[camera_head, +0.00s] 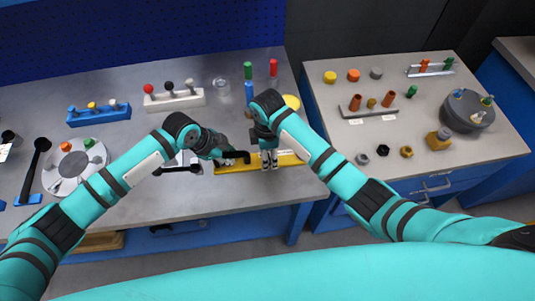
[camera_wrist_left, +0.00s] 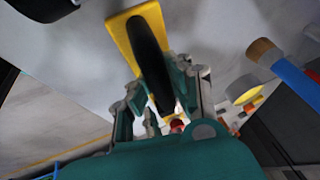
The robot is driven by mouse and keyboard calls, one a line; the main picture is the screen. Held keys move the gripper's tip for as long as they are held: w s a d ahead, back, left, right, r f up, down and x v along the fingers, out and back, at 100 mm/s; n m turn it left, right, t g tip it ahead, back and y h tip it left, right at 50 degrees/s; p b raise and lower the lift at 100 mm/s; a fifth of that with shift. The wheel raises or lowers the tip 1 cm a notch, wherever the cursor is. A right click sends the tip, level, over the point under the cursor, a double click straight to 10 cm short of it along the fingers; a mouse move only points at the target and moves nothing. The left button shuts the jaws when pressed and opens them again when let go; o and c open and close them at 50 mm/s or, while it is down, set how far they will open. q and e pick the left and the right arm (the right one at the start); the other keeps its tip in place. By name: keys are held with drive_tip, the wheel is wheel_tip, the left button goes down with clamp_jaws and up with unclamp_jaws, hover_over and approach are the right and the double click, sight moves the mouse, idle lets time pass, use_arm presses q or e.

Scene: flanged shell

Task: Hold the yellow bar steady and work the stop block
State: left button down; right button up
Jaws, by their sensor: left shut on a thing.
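The yellow bar (camera_head: 291,160) lies along the front of the left bench. It also shows in the left wrist view (camera_wrist_left: 122,36). A black rounded piece (camera_head: 243,154) lies over the bar's left part; in the left wrist view this black piece (camera_wrist_left: 150,58) runs between my left fingers. My left gripper (camera_head: 230,160) is shut on it. I cannot tell whether this piece is a handle or the stop block. My right gripper (camera_head: 269,159) points down at the middle of the bar, its fingers close together. What lies between them is hidden.
A black-handled piece (camera_head: 178,169) lies left of the bar. Behind stand a white block with knobs (camera_head: 174,101), a glass (camera_head: 221,84) and green-blue (camera_head: 249,88) and red (camera_head: 273,68) upright pieces. A round grey-white plate (camera_head: 75,165) sits left. A second bench (camera_head: 330,110) stands right, across a gap.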

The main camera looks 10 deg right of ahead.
drive_tip(key=shift+f, duration=0.2)
drive_tip(key=shift+w, duration=0.1)
clamp_jaws()
